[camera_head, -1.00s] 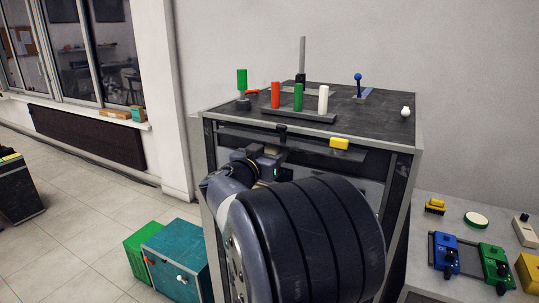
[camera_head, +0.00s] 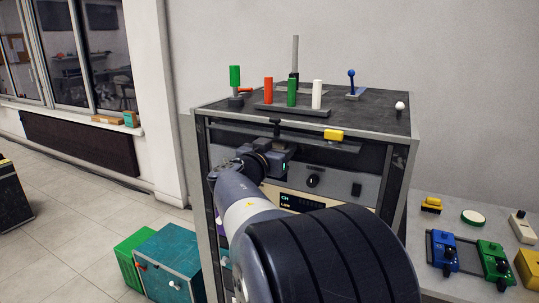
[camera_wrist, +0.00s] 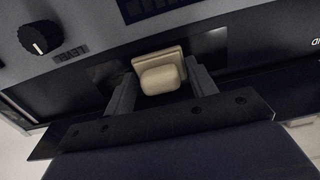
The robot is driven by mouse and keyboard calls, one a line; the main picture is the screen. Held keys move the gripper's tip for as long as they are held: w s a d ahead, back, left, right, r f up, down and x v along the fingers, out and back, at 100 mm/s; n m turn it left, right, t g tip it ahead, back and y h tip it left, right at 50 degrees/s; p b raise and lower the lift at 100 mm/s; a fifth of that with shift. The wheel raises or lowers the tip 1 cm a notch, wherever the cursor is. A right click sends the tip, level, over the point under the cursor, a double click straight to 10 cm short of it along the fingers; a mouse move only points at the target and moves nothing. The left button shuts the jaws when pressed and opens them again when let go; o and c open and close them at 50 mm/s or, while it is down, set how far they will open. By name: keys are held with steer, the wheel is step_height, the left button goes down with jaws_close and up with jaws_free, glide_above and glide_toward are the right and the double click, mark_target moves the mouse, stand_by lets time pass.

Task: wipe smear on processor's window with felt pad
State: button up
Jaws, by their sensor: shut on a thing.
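My gripper (camera_wrist: 162,82) is shut on the cream felt pad (camera_wrist: 160,75), a block with a wider plate on its far side. The pad faces the processor's dark window (camera_wrist: 75,82); I cannot tell whether it touches. A dull grey, lighter band that looks like the smear (camera_wrist: 210,44) shows on both sides of the pad, which hides its middle. In the head view, my gripper (camera_head: 277,148) is at the upper front of the processor (camera_head: 345,187), below the cabinet's top edge. The pad cannot be made out there.
A knob (camera_wrist: 39,38) marked LEVEL sits near the window. On the cabinet top stand red, green and white pegs (camera_head: 291,92) and a blue-knobbed lever (camera_head: 351,80). Blue and green boxes (camera_head: 443,250) lie on the right bench.

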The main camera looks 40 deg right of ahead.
mark_target(315, 148)
steer(key=shift+s+d, duration=0.15)
steer(key=shift+s, duration=0.2)
steer(key=shift+s+d+b, duration=0.45)
steer(key=shift+s+b, duration=0.4)
steer(key=shift+s+d+b, duration=0.4)
steer(key=shift+s+b, duration=0.45)
steer(key=shift+s+d+f+b, duration=0.1)
steer(key=shift+s+d+b, duration=0.2)
steer(key=shift+s+b, duration=0.4)
steer(key=shift+s+d+b, duration=0.2)
steer(key=shift+s+b, duration=0.05)
steer(key=shift+s, duration=0.3)
steer(key=shift+s+d+b, duration=0.2)
steer(key=shift+s+b, duration=0.05)
steer(key=shift+s, duration=0.3)
steer(key=shift+b, duration=0.3)
steer(key=shift+o, duration=0.2)
steer(key=shift+w+b, duration=0.1)
steer(key=shift+b, duration=0.2)
